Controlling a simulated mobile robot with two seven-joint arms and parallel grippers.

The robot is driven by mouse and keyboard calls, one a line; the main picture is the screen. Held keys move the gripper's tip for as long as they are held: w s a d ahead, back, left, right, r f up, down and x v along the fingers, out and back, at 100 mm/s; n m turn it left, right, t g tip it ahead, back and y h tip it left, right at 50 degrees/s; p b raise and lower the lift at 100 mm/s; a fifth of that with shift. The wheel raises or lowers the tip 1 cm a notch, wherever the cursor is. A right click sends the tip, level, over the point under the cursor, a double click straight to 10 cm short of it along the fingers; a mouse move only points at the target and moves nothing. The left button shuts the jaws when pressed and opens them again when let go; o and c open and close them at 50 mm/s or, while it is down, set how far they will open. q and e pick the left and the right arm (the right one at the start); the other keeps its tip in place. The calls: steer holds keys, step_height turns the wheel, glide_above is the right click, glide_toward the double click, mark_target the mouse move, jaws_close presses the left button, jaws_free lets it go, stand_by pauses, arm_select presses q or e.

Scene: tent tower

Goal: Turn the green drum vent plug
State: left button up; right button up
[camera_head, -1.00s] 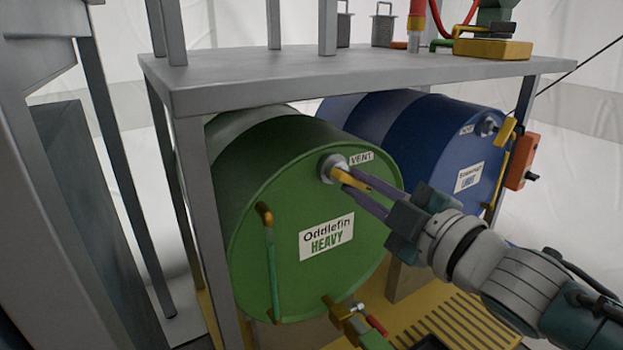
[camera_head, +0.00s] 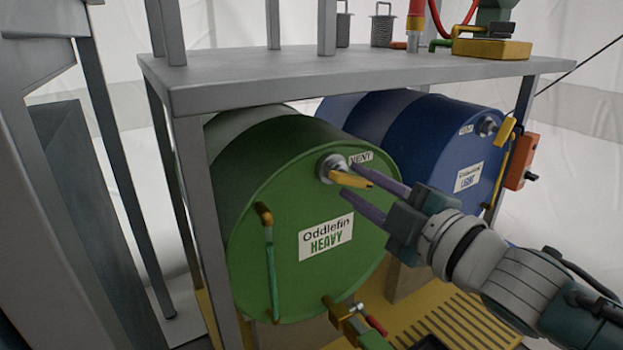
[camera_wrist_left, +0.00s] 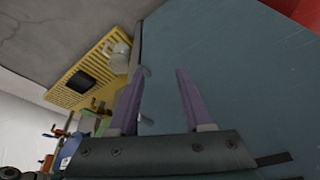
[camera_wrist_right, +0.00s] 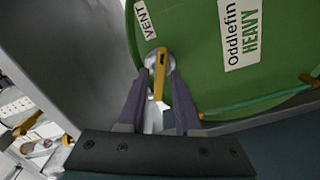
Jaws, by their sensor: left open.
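The green drum (camera_head: 285,215), labelled "Oddlefin HEAVY", lies on its side under the grey bench. Its vent plug (camera_head: 332,168) is a grey round fitting with a yellow handle (camera_head: 352,180), at the upper right of the drum's face beside the "VENT" label. My right gripper (camera_head: 346,178) is open, one finger above and one below the handle. In the right wrist view the yellow handle (camera_wrist_right: 161,65) shows between the fingertips, with gaps beside it. My left gripper (camera_wrist_left: 162,72) is open and empty in the left wrist view, away from the drum.
A blue drum (camera_head: 415,135) labelled "LIGHT" lies to the right of the green one. The bench top (camera_head: 370,68) overhangs both drums, and a grey leg (camera_head: 205,220) stands left. A valve with a red handle (camera_head: 376,325) sits low on the green drum.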

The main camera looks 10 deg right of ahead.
steer(key=shift+o, duration=0.7)
steer(key=shift+s+d, duration=0.1)
steer(key=shift+s, duration=0.1)
steer(key=p+v, duration=0.4)
steer(key=v, duration=0.5)
steer(key=shift+s, duration=0.25)
